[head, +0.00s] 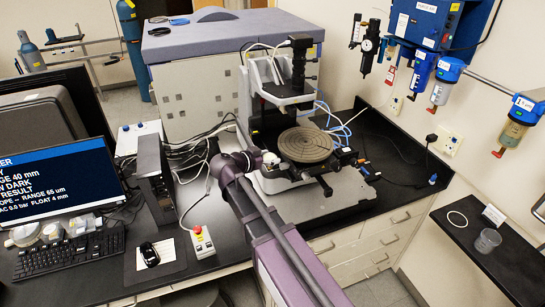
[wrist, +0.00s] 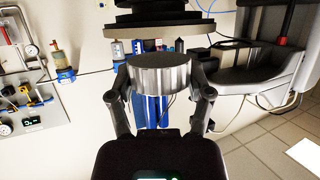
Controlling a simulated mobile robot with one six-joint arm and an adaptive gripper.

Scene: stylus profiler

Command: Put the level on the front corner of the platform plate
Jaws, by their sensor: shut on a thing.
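My gripper (wrist: 160,92) is shut on the level, a short silver metal cylinder (wrist: 160,72), with one finger on each side of it in the wrist view. In the head view, my purple arm reaches to the left side of the profiler. My gripper is largely hidden there behind the wrist, and I cannot make out the level clearly. The pale platform plate (head: 318,205) is the profiler's base, under the round grooved stage (head: 305,145). In the wrist view, a grey disc rim (wrist: 160,32) with dark parts above it shows beyond the level; I cannot tell the gap.
The profiler's column and dark head (head: 300,65) rise behind the stage. A black box (head: 155,175), cables and a red-button box (head: 202,241) lie left of my arm. Blue wall regulators (head: 445,75) hang at right.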

